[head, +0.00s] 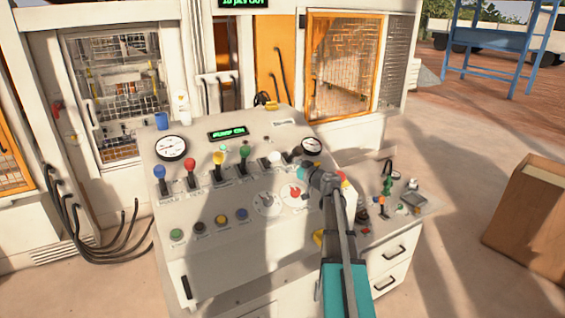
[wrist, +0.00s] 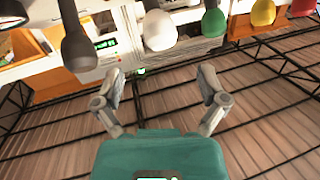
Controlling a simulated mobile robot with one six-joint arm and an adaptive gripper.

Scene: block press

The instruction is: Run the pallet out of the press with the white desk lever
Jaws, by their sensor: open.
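The white desk lever (head: 274,157) stands on the sloped control desk (head: 205,205), to the right of the green lever. In the wrist view, its white knob (wrist: 160,30) is at the top, roughly centred between my fingers but beyond them. My gripper (head: 303,163) is just right of the white lever in the head view. Its two fingers (wrist: 160,75) are spread apart with nothing between them. A dark knob (wrist: 80,46) is beside the white one. The press (head: 115,85) is behind the desk, with mesh guards; I cannot make out a pallet.
Green (head: 245,151), yellow (head: 218,158), red (head: 190,164) and blue (head: 159,172) levers stand in the same row. Gauges and a lit display (head: 228,133) are behind them. A side panel (head: 400,205) with small controls is at the right. A brown box (head: 530,220) stands on the floor.

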